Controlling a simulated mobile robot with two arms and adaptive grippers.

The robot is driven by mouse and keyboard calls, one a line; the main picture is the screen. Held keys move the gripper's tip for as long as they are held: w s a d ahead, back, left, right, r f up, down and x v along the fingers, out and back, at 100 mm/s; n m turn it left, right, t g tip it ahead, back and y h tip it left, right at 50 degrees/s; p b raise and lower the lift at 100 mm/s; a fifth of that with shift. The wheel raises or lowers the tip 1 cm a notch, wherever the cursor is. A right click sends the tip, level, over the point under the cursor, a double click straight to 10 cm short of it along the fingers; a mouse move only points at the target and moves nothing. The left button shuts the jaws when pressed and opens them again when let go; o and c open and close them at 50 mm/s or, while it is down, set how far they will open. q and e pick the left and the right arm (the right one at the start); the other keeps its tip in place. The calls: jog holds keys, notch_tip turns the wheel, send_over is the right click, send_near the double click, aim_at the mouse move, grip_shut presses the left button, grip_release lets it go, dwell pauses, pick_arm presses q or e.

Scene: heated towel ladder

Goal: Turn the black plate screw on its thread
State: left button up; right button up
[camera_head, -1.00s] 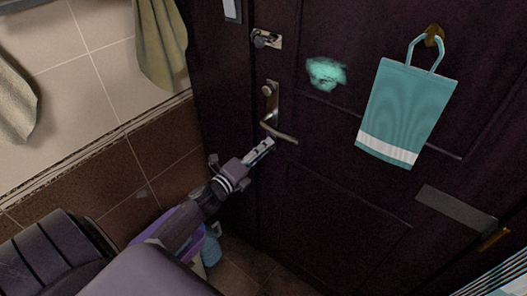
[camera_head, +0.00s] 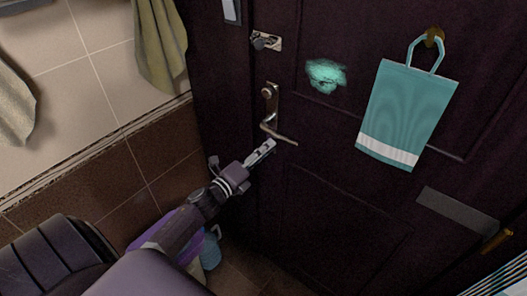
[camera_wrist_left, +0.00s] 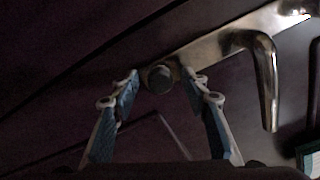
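The black plate screw (camera_wrist_left: 159,79) shows in the left wrist view as a dark round head at the lower end of the metal handle plate (camera_wrist_left: 205,47). My left gripper (camera_wrist_left: 161,75) is open, with one blue-padded finger on each side of the screw. Gaps show between the fingertips and the screw head, so I see no grip on it. In the head view my left gripper (camera_head: 264,152) is at the dark door, just below the lever handle (camera_head: 278,134). The screw cannot be made out there. My right gripper is not in view.
The lever juts out close above the gripper. A latch (camera_head: 266,41) sits higher on the door (camera_head: 345,210). A teal bag (camera_head: 408,108) hangs from a hook at right. Towels (camera_head: 160,45) hang on the left. A purple container and a blue bottle (camera_head: 211,250) stand below my arm.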

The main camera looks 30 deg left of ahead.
pick_arm(q)
jog(key=s, duration=1.2)
jog(key=shift+a, duration=0.45)
jog(key=shift+f, duration=0.1)
jog(key=s+d+f+n+g+y, duration=0.1)
jog(key=s+f+n+g, duration=0.25)
jog(key=f, duration=0.75)
jog(key=s+d+f+n+g+y, duration=0.15)
jog(key=s+f+n, duration=0.3)
jog(key=f, duration=0.65)
jog(key=s+d+f+n+g, duration=0.1)
jog(key=s+f+n+g, duration=0.3)
jog(key=f, duration=0.7)
jog(key=s+d+f+n+g, duration=0.2)
jog(key=s+f, duration=0.4)
jog(key=s, duration=0.3)
jog(key=s+d+f+n+g+h, duration=0.1)
jog(key=s+d+f+n+g, duration=0.2)
jog(key=s, duration=0.7)
jog(key=s+d+f+n+g, duration=0.3)
jog(key=s+d+f, duration=0.3)
jog(key=s+f, duration=0.3)
jog(key=shift+s+d+f+n, duration=0.2)
jog(key=shift+d+f+n, duration=0.2)
jog(key=shift+n, duration=0.4)
